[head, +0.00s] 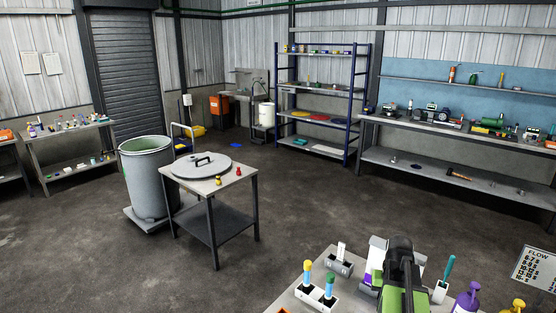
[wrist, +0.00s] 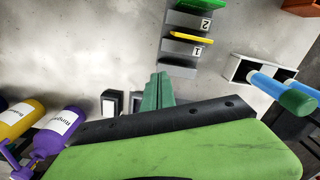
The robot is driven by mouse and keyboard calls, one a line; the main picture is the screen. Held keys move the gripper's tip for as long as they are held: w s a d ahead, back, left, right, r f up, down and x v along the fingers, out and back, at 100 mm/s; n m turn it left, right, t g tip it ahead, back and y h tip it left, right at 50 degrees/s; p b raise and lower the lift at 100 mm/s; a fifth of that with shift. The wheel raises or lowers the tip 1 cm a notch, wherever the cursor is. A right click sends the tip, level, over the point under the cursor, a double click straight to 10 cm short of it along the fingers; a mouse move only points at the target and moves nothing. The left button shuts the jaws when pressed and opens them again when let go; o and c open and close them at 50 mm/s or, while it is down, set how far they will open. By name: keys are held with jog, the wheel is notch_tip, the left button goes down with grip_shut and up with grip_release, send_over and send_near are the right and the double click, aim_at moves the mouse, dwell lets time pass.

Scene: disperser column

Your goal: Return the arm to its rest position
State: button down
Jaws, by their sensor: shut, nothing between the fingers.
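My arm (head: 402,275), green and black, rises over the near bench in the head view; its gripper cannot be made out there. In the wrist view my gripper (wrist: 158,92) shows as two green fingers closed together, with nothing between them. The fingers point over the pale bench top (wrist: 110,50). A numbered rack (wrist: 182,48) with a yellow and a green piece lies beyond the fingertips. Two small dark-and-white blocks (wrist: 112,103) are just left of the fingers; whether they touch cannot be told.
A purple bottle (head: 467,298) and a yellow bottle (head: 517,306) stand right of my arm. White holders (head: 316,297) with capped tools stand left of it. Farther off are a lidded side table (head: 228,182) and a grey drum (head: 148,180). Open floor (head: 310,205) lies between.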

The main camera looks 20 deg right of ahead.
jog(key=w+a+n, duration=0.2)
jog(key=a+n, duration=0.1)
jog(key=a, duration=1.4)
jog(key=w+a+n, duration=0.3)
jog(key=a, duration=1.3)
jog(key=shift+a, duration=0.35)
jog(key=shift+f, duration=0.1)
